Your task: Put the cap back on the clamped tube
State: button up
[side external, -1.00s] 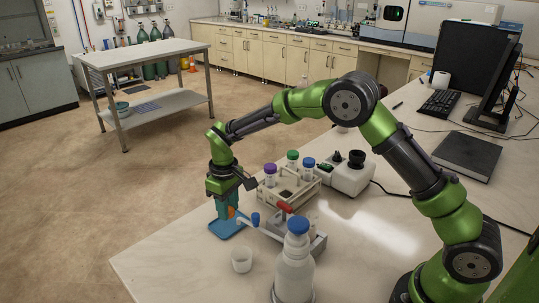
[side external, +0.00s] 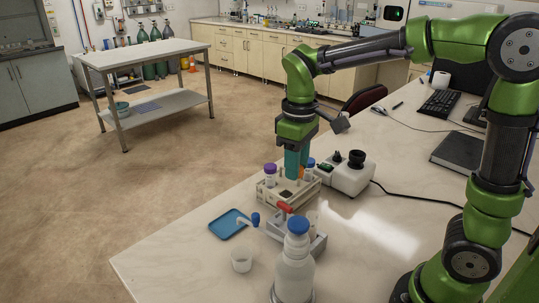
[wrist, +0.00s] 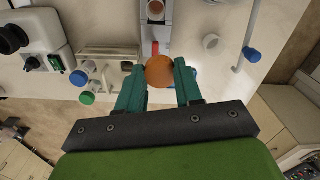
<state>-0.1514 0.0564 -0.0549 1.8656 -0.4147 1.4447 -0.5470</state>
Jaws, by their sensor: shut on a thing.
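My gripper (wrist: 159,78) is shut on an orange cap (wrist: 159,70), seen between its teal fingertips in the wrist view. In the side view my gripper (side external: 297,172) points down and appears over or behind the tube rack, and the cap is mostly hidden by the fingers. The grey clamp block (side external: 318,243) with a red handle (side external: 285,208) stands in front of the rack. In the wrist view, the red handle (wrist: 155,48) lies just beyond the cap, and an open tube mouth with brownish content (wrist: 155,10) shows near the top edge. The cap is apart from that tube.
The rack (side external: 270,193) holds capped tubes, including a purple cap (side external: 270,168) and a blue cap (side external: 310,162). A white mixer (side external: 345,178) stands right of it. A blue tray (side external: 228,231), small cup (side external: 242,260) and blue-capped bottle (side external: 295,268) stand toward the front.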

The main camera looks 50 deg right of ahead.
jog(key=s+d+f, duration=0.1)
jog(key=s+f, duration=0.3)
jog(key=f, duration=0.4)
jog(key=shift+s+f, duration=0.35)
jog(key=shift+s, duration=0.05)
jog(key=shift+f, duration=0.15)
dwell(1.5)
dwell(0.7)
jog(key=o, duration=1.6)
jog(key=shift+o, duration=0.2)
notch_tip(320, 180, up, 7)
